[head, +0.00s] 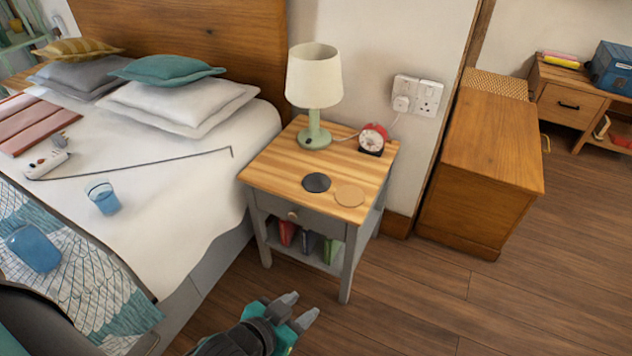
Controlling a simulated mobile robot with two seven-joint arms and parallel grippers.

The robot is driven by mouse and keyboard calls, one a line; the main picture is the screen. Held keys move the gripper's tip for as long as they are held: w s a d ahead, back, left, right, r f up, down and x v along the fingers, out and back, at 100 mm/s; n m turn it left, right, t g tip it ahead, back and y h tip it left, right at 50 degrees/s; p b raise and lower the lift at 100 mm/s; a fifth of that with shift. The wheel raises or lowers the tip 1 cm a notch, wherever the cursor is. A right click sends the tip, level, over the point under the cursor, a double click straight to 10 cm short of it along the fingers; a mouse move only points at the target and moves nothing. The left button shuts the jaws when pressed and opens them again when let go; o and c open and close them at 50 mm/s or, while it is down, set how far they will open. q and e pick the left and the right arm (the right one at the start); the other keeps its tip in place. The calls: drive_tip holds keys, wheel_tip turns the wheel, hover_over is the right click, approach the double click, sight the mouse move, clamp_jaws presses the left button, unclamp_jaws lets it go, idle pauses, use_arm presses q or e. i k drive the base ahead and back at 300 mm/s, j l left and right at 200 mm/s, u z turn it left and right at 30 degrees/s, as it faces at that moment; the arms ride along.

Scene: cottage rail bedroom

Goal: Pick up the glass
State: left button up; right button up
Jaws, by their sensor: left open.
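The glass (103,198) is a small clear tumbler with a blue tint and seems to hold blue liquid. It stands, slightly tilted in the picture, on the white sheet of the bed (185,225), near the patterned blanket. My left gripper (299,308) is at the bottom middle, in front of the nightstand and over the floor. It is open and empty, to the right of and well apart from the glass. My right gripper is not in view.
A blue rounded object (34,249) lies on the blanket (95,290). The nightstand (280,165) holds a lamp (314,85), a red clock (372,138) and two coasters. The floor at right is clear.

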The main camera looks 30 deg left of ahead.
sight(105, 198)
drive_tip(key=u, duration=2.25)
drive_tip(key=i+l, duration=0.1)
drive_tip(key=i, duration=0.2)
drive_tip(key=i+l, duration=0.15)
drive_tip(key=i, duration=0.2)
drive_tip(key=i+l+u, duration=0.2)
drive_tip(key=i+u, duration=0.15)
drive_tip(key=i+l+u, duration=0.3)
drive_tip(key=u, duration=0.6)
